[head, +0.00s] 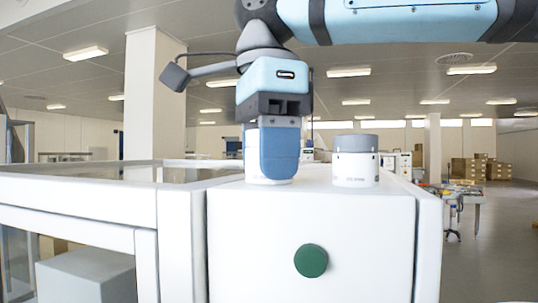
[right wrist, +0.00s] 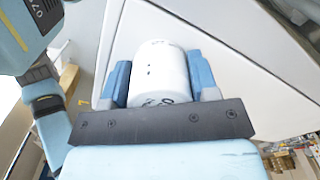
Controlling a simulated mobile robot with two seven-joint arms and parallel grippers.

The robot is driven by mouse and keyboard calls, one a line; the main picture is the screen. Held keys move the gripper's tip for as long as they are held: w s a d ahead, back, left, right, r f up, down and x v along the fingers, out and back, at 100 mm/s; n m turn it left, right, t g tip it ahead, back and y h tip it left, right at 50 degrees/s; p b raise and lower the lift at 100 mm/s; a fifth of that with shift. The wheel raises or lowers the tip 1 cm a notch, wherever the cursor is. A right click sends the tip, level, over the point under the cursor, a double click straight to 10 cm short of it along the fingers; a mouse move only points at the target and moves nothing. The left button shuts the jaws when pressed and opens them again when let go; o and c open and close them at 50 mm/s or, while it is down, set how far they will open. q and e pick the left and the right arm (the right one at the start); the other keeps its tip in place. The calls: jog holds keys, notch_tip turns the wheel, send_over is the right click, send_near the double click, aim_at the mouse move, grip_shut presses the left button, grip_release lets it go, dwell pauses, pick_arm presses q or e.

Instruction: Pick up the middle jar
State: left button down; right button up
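My right gripper (head: 275,160) points down over a white jar (head: 253,165) on top of the white cabinet (head: 230,215). In the right wrist view, the jar (right wrist: 160,65) sits between the two blue fingers, which lie against its sides with no clear gap. The jar's base appears to rest on or just above the cabinet top. A finger hides much of it in the head view. A second white jar (head: 355,168) with a grey lid stands upright to the right, apart from the gripper. No third jar shows. My left gripper is not in view.
The cabinet has a round green button (head: 311,261) on its front. A white-framed enclosure (head: 80,200) with glass panels adjoins it on the left. Stacked cardboard boxes (head: 475,168) stand far off at right. Space above the cabinet around the second jar is clear.

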jog(key=shift+c, duration=1.2)
